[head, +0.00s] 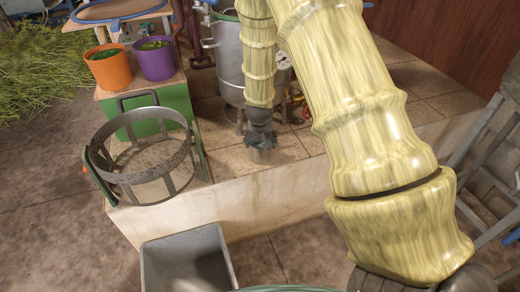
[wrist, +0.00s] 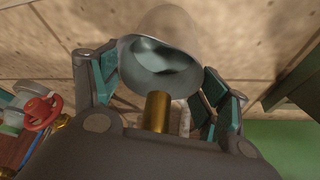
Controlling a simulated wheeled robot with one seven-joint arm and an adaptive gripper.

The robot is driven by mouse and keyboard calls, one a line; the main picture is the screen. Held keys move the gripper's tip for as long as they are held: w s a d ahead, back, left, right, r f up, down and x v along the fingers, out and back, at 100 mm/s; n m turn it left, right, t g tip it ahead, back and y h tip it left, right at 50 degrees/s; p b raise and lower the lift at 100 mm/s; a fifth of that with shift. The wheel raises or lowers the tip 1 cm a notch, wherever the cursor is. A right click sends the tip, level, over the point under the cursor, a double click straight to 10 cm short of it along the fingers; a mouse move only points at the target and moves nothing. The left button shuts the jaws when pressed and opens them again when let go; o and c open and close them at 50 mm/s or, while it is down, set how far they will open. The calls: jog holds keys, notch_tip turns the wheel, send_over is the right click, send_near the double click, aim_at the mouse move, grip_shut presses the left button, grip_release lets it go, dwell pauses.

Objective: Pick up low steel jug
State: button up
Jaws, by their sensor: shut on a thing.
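The low steel jug (wrist: 168,24) fills the top middle of the wrist view, its round open mouth facing the camera. My gripper (head: 261,141) has one teal-padded finger on each side of the jug and is shut on it. In the head view only a small grey part of the jug (head: 263,157) shows below the fingers, over the tiled surface (head: 290,150). I cannot tell whether its base touches the tiles.
A large steel pot (head: 229,62) stands close behind my gripper. A round metal basket frame (head: 140,190) is at the left. Orange (head: 108,70) and purple (head: 155,64) buckets stand behind it on a green box. A grey bin (head: 185,265) is in front.

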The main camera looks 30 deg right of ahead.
jog(key=shift+c, duration=0.8)
jog(key=shift+r, duration=0.2)
